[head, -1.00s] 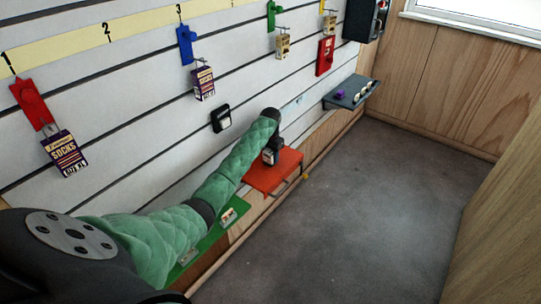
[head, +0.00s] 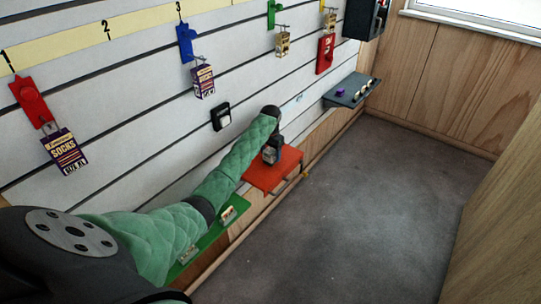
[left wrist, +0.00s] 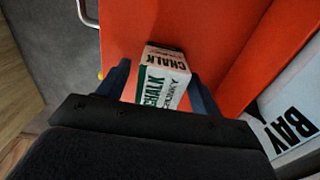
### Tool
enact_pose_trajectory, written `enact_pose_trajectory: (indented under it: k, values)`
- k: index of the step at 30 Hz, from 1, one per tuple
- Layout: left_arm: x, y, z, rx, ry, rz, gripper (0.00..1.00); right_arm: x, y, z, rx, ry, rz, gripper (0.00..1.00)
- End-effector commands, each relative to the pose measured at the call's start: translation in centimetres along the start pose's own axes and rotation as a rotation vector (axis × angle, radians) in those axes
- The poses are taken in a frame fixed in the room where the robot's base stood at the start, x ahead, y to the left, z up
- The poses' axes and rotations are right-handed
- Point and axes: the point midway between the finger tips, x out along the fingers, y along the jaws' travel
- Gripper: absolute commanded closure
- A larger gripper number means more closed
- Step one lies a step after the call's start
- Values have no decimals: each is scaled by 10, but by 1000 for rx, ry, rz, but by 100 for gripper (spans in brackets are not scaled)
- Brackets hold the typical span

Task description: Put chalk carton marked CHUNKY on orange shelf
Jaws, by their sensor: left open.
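The chalk carton (left wrist: 162,84), white with dark green and black print, is at the orange shelf (left wrist: 225,30) in the left wrist view. It shows CHALK on two faces and sideways lettering that seems to read CHUNKY. My left gripper (left wrist: 159,70) is open, with one dark finger on each side of the carton. In the head view, the left gripper (head: 272,150) is low over the orange shelf (head: 263,178), and I cannot make out the carton there. Whether the carton's base touches the shelf is hidden by the gripper. My right gripper is not in view.
A green shelf (head: 212,238) holding small cartons lies under my left arm. A grey shelf (head: 352,90) with small items is further back on the slatted wall. Hanging packs, such as the socks pack (head: 64,150), line the wall. The grey floor (head: 370,210) is clear.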

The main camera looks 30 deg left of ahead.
Motion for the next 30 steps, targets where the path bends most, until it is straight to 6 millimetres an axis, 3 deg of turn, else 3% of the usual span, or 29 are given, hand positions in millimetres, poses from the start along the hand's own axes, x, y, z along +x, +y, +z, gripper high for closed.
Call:
enact_pose_trajectory:
  k: [15,21,30]
  values:
    - [-92,0,-1,0,2,-1,35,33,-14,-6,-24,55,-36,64]
    - [-109,0,0,0,0,-1,35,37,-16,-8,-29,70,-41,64]
    - [-113,0,0,0,0,0,35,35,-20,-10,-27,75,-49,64]
